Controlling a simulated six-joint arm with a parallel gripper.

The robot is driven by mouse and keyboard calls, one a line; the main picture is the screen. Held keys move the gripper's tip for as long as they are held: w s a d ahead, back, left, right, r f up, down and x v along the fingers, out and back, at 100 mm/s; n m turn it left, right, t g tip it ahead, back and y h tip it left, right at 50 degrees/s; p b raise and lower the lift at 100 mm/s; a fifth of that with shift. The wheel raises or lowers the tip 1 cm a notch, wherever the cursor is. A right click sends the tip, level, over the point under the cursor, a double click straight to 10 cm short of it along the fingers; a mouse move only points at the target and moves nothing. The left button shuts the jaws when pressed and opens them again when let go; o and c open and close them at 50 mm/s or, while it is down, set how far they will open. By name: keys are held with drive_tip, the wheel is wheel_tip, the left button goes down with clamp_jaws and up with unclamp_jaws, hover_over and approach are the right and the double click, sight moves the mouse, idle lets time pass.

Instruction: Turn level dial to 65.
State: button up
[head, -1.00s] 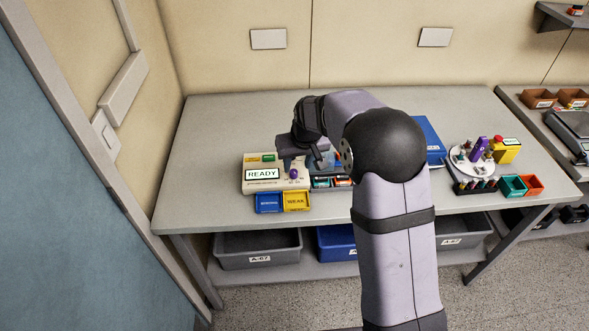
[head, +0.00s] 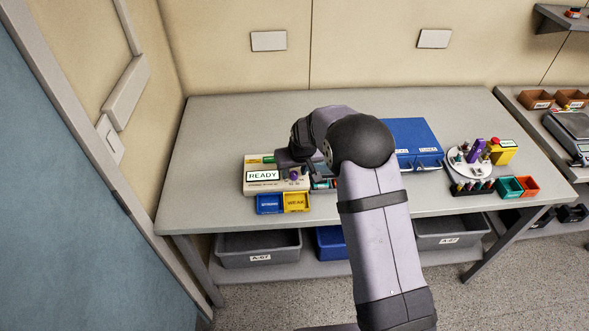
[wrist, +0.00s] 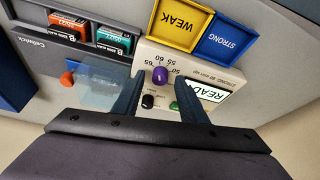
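In the head view the purple knob (head: 293,175) shows at the right side of the pump (head: 262,187). I cannot tell how far above the knob the tips are.
A black knob (wrist: 148,101) and a green button (wrist: 174,106) sit close to the dial. Yellow WEAK (wrist: 178,22) and blue STRONG (wrist: 228,38) trays stand beside the pump. The table's back left is clear.

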drive_tip(key=shift+w+f, duration=0.1)
drive_tip(key=shift+f, duration=0.15)
drive_tip(key=shift+c, duration=0.6)
clamp_jaws()
drive_tip(key=shift+n+b, duration=0.3)
drive_tip(key=shift+b, duration=0.1)
drive_tip(key=n+b, duration=0.1)
drive_tip(key=b, duration=0.1)
drive_tip(key=n+y+b, duration=0.1)
drive_tip(key=n+b, duration=0.2)
drive_tip(key=shift+w+d+f+g+y+b, duration=0.2)
drive_tip(key=shift+f+g+y+b, duration=0.1)
drive_tip(key=shift+y, duration=0.1)
drive_tip(key=shift+d+r+n+g+y+b, duration=0.15)
drive_tip(key=shift+n+g+y+b, duration=0.15)
drive_tip(key=shift+n+b, duration=0.6)
drive_tip(key=shift+a+r+n+g+y+b, duration=0.15)
drive_tip(key=shift+n+g+y+b, duration=0.25)
drive_tip(key=shift+n, duration=0.9)
drive_tip(key=shift+d, duration=0.1)
